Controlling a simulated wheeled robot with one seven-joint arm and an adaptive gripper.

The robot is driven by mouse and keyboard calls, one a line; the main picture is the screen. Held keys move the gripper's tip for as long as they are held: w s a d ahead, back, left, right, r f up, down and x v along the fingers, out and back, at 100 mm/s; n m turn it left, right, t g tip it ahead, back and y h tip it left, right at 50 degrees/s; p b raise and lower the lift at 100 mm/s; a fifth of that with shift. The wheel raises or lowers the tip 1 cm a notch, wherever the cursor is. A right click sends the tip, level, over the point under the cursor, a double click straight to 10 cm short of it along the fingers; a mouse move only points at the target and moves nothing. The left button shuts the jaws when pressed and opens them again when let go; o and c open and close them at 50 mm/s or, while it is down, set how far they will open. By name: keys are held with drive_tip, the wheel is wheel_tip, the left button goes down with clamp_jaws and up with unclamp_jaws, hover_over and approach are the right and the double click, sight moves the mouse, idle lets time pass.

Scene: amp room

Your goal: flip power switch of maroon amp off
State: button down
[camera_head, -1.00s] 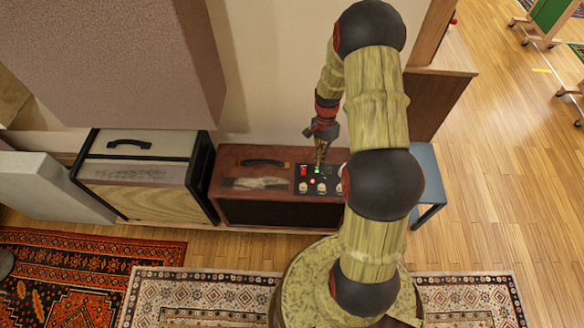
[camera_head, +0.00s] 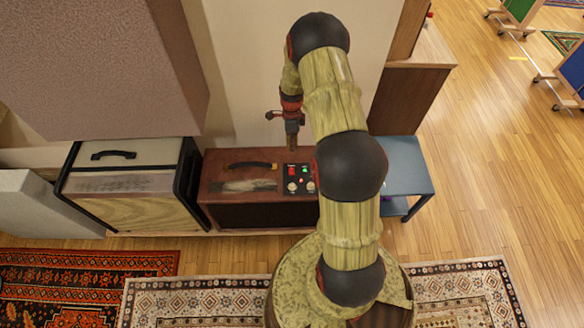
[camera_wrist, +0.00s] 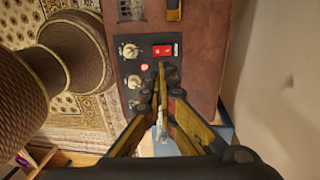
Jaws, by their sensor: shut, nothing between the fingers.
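The maroon amp (camera_head: 225,190) stands against the wall, with a black control panel at the right of its top. My gripper (camera_head: 292,149) points down over the back of the panel, shut and empty. In the wrist view its closed fingertips (camera_wrist: 160,67) appear just below the switch; contact cannot be told.
Cream knobs (camera_wrist: 130,51) and a small lit lamp (camera_wrist: 145,67) are beside the switch. A cream-topped amp (camera_head: 125,180) stands at the left, a blue-grey table (camera_head: 408,165) at the right. The wall is close behind; patterned rugs (camera_head: 160,300) lie in front.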

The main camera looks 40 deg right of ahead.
sight(292, 172)
drive_tip(key=shift+f, duration=0.1)
drive_tip(key=f+b, duration=0.1)
drive_tip(key=f, duration=0.3)
drive_tip(key=s+f+b, duration=0.1)
drive_tip(key=f+b, duration=0.1)
drive_tip(key=f, duration=0.3)
drive_tip(key=a+f+b, duration=0.1)
drive_tip(key=f, duration=0.3)
drive_tip(key=shift+s+f, duration=0.2)
drive_tip(key=shift+f, duration=0.15)
